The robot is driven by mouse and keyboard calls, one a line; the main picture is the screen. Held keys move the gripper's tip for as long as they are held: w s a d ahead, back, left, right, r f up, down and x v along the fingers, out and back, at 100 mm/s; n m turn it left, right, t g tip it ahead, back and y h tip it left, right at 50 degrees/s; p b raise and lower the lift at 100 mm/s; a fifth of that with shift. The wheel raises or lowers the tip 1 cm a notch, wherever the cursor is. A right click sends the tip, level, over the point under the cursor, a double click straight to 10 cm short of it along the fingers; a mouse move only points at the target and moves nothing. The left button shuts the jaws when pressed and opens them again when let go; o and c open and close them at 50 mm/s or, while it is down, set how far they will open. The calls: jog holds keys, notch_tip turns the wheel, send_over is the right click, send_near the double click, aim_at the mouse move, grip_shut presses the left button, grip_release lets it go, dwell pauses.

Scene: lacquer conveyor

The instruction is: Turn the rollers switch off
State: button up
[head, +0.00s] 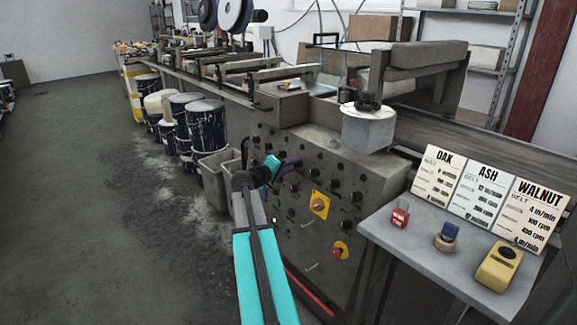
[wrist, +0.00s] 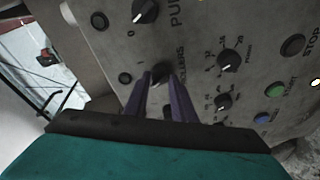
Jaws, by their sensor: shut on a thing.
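The control panel (head: 310,210) is a grey sloped face with rows of dark knobs. In the head view my gripper (head: 291,163) reaches the upper left part of the panel. The fingers hide much of the knob, so I cannot read which way it points.
The wrist view shows a PUMP knob (wrist: 145,11) above, two dials (wrist: 228,60) to the right, and green (wrist: 275,90) and dark STOP (wrist: 293,45) buttons. In the head view, a side table (head: 400,250) with recipe cards stands right; blue drums (head: 204,122) stand left.

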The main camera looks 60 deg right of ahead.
jog(key=shift+w, duration=0.15)
jog(key=o, duration=1.1)
jog(key=shift+d+f, duration=0.1)
jog(key=shift+c, duration=0.2)
jog(key=v, duration=1.4)
jog(key=shift+p, duration=0.35)
